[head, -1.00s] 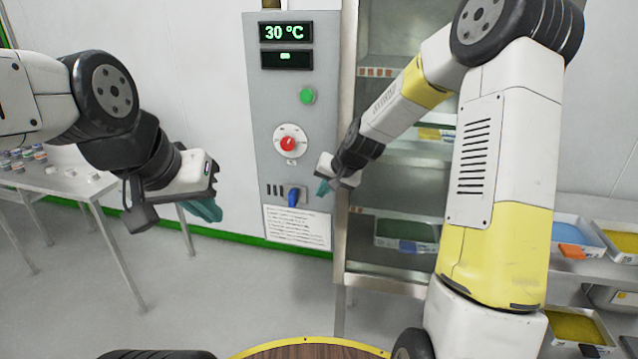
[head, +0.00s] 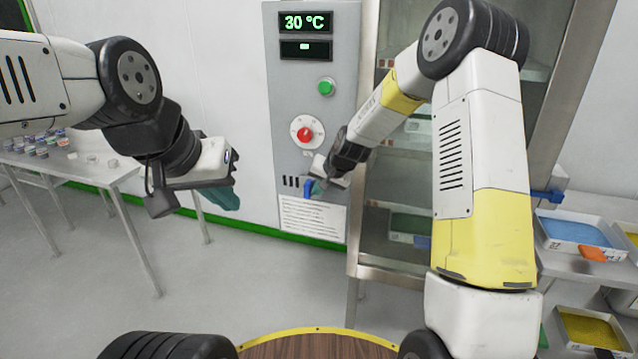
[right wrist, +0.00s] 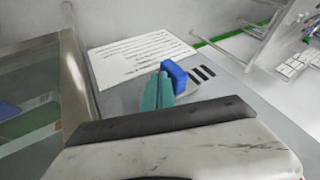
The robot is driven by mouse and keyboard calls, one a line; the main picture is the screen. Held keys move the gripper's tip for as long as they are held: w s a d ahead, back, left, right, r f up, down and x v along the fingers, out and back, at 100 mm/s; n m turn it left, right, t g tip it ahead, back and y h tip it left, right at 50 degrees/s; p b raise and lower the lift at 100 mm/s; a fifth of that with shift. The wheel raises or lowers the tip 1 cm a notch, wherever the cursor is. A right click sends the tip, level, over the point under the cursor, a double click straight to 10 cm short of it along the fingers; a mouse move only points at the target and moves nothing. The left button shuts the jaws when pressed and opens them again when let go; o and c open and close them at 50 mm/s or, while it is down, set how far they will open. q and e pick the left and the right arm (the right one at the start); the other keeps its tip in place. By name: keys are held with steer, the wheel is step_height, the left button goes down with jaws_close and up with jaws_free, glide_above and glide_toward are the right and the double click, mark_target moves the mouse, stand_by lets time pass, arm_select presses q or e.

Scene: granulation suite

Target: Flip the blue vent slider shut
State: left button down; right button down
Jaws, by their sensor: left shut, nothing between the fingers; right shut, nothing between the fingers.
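The blue vent slider (head: 308,188) sits low on the grey control panel (head: 284,105), just right of a row of dark vent slots (head: 290,181). It also shows in the right wrist view (right wrist: 175,74), sticking out from the panel. My right gripper (head: 317,188) is at the slider's right side in the head view. Its teal fingers (right wrist: 158,92) are shut and empty, right against or very close to the slider; I cannot tell if they touch. They partly cover the slider. My left gripper (head: 224,198) is shut and empty, well left of the panel in the air.
A red knob (head: 306,133), a green button (head: 326,87) and a 30 °C display (head: 306,22) are above the slider. A white printed sheet (head: 312,217) is below it. A glass-fronted cabinet (head: 354,240) stands close on the right. A table (head: 100,172) stands at the left.

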mark_target(294, 184)
steer(key=a, duration=0.2)
steer(key=w+a, duration=0.1)
steer(key=a, duration=0.2)
steer(key=w+a, duration=0.1)
steer(key=a, duration=0.1)
steer(key=shift+w+a, duration=0.1)
steer(key=shift+a, duration=0.05)
